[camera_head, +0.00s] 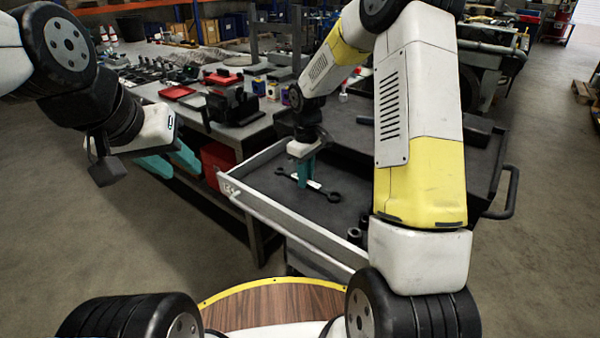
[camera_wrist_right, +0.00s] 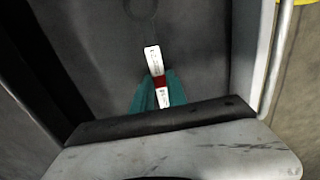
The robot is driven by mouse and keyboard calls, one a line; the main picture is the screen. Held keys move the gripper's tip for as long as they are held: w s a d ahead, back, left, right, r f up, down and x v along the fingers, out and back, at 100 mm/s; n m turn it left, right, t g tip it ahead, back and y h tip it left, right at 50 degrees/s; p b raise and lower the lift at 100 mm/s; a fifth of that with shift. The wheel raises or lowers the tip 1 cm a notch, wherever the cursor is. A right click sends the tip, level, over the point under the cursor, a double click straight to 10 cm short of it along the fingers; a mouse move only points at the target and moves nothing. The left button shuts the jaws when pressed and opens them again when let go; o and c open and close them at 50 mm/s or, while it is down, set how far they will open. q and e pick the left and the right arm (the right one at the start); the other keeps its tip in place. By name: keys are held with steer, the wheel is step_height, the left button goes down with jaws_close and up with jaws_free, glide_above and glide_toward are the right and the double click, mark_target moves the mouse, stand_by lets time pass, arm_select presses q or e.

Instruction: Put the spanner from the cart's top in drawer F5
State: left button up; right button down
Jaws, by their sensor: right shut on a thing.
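A drawer (camera_head: 300,226) of the cart stands pulled out, with a small label (camera_head: 229,188) on its front that looks like F5. The spanner (camera_head: 334,197) is dark with a pale tag and lies across my right gripper's fingers, inside the drawer's outline at or just above its floor. My right gripper (camera_head: 303,175) points down with teal fingers shut on the spanner's middle. In the right wrist view the fingers (camera_wrist_right: 158,92) hold the white-and-red tag (camera_wrist_right: 153,60); the spanner's dark ends hardly show. My left gripper (camera_head: 172,162) is open and empty, left of the drawer.
The cart's dark top (camera_head: 365,135) lies behind the drawer, partly hidden by my right arm. Small dark cylinders (camera_head: 355,236) stand at the drawer's near right. A workbench (camera_head: 235,130) with red trays and parts stands to the left.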

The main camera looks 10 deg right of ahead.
steer(key=shift+d+f, duration=0.1)
steer(key=shift+f, duration=1.45)
steer(key=shift+s+f, duration=0.1)
steer(key=c, duration=1.3)
jaws_free()
step_height(320, 180, up, 12)
steer(key=s+d+r+m+t, duration=0.2)
steer(key=s+r+m+t, duration=0.15)
steer(key=s+r, duration=0.8)
steer(key=shift+s+d+r+m+t+y, duration=0.2)
steer(key=shift+s+r+m+t+y, duration=0.45)
steer(key=shift+s, duration=1.6)
steer(key=shift+s+d+r+m+t+y, duration=0.15)
steer(key=shift+s+r+m+t, duration=0.2)
steer(key=shift+s+m, duration=1.25)
steer(key=shift+s+d+r+m+t+y, duration=0.2)
steer(key=shift+s+r+t+y, duration=0.25)
steer(key=shift+s, duration=2.4)
